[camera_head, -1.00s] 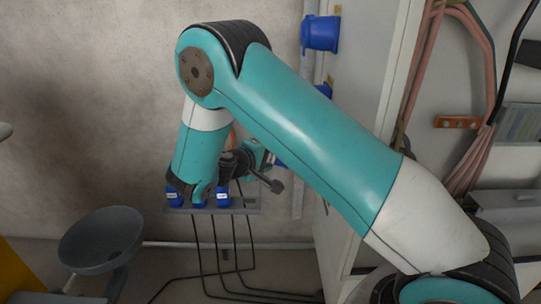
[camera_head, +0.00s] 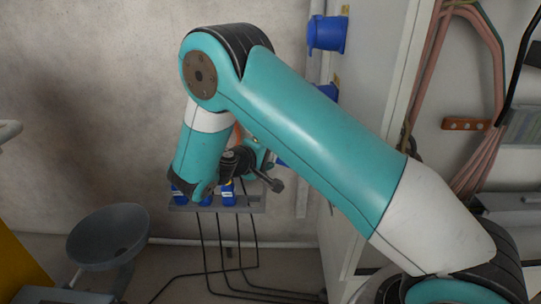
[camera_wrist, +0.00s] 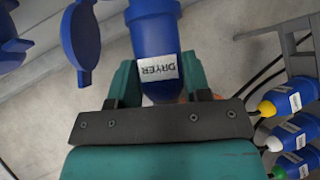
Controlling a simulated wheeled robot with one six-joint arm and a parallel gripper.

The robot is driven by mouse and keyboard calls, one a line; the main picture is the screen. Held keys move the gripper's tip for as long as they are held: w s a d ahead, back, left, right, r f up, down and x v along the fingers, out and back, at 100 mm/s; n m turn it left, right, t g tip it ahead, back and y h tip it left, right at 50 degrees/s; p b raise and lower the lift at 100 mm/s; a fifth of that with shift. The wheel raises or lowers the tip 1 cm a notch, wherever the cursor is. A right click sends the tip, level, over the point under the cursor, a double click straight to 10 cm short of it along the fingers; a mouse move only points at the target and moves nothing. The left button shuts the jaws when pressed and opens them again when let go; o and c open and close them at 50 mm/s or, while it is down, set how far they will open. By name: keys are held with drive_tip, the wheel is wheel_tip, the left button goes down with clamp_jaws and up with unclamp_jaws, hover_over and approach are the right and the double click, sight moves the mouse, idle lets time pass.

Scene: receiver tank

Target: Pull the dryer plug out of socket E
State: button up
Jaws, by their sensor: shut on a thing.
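The dryer plug (camera_wrist: 157,42) is blue with a white label reading DRYER, upside down in the wrist view. My gripper (camera_wrist: 158,78) is shut on it, one teal finger on each side of the body. The plug's front end runs to the top edge of the wrist view, so I cannot tell whether it sits in a socket. No socket is visibly marked E. In the head view my gripper (camera_head: 256,156) is largely hidden behind my arm, near the wall, with a bit of blue just right of it.
Blue wall sockets (camera_head: 327,34) (camera_head: 328,91) stand one above the other by the cabinet edge. A blue round cap (camera_wrist: 80,38) is left of the plug. A grey rack (camera_head: 250,204) below holds several labelled blue plugs (camera_wrist: 288,133) with black cables. A grey bowl (camera_head: 108,232) stands at left.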

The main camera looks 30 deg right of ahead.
drive_tip(key=shift+w+a+p, duration=0.35)
drive_tip(key=shift+w+a, duration=0.4)
drive_tip(key=shift+a, duration=0.35)
